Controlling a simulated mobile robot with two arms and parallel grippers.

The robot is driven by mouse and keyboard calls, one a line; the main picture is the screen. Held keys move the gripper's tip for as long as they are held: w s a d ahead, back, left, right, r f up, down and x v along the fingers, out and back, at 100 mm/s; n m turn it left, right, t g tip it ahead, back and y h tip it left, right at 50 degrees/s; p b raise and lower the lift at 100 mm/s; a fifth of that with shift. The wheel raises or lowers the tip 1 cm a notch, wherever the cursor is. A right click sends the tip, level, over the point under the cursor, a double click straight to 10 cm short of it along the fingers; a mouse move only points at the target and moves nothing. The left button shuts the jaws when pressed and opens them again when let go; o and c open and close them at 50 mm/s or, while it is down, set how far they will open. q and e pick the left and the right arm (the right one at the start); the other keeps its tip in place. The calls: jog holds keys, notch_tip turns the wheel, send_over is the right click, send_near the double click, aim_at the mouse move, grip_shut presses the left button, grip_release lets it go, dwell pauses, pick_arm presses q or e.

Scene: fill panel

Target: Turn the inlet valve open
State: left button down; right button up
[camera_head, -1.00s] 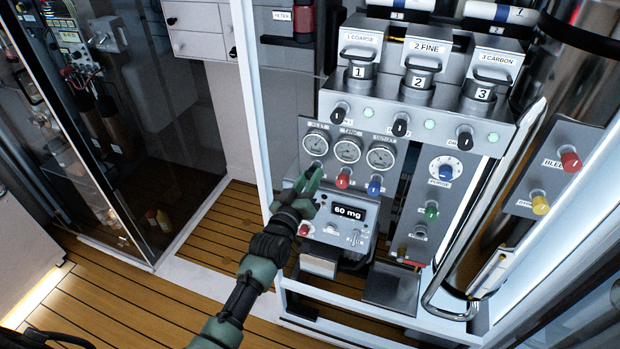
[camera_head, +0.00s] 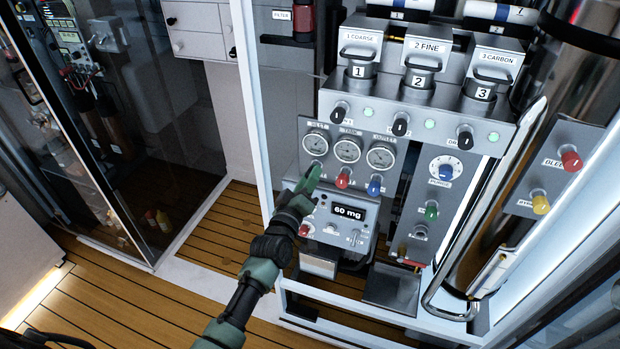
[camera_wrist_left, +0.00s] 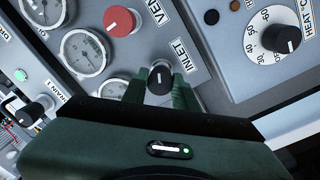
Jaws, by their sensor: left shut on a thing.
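The inlet valve is a small black knob (camera_wrist_left: 159,80) with a white pointer line, next to the INLET label in the left wrist view. In the head view it sits below the leftmost gauge (camera_head: 315,142), mostly covered by my left gripper (camera_head: 313,176). In the wrist view the green fingers of my left gripper (camera_wrist_left: 161,95) are shut on the knob, one on each side. The white line runs nearly straight up between the fingers. My right gripper is not in view.
Close beside the inlet knob are a red vent knob (camera_head: 342,181) and a blue knob (camera_head: 375,186). Below is a box with a 60 mg display (camera_head: 349,212). A curved metal handrail (camera_head: 480,215) stands at the right.

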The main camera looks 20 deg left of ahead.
pick_arm(q)
jog(key=shift+f, duration=0.1)
jog(key=c, duration=1.1)
grip_release()
jog(key=shift+s, duration=0.15)
jog(key=s, duration=0.5)
jog(key=s+b, duration=0.1)
jog(key=s, duration=0.1)
jog(key=shift+s+a+f, duration=0.15)
jog(key=shift+s+a, duration=0.15)
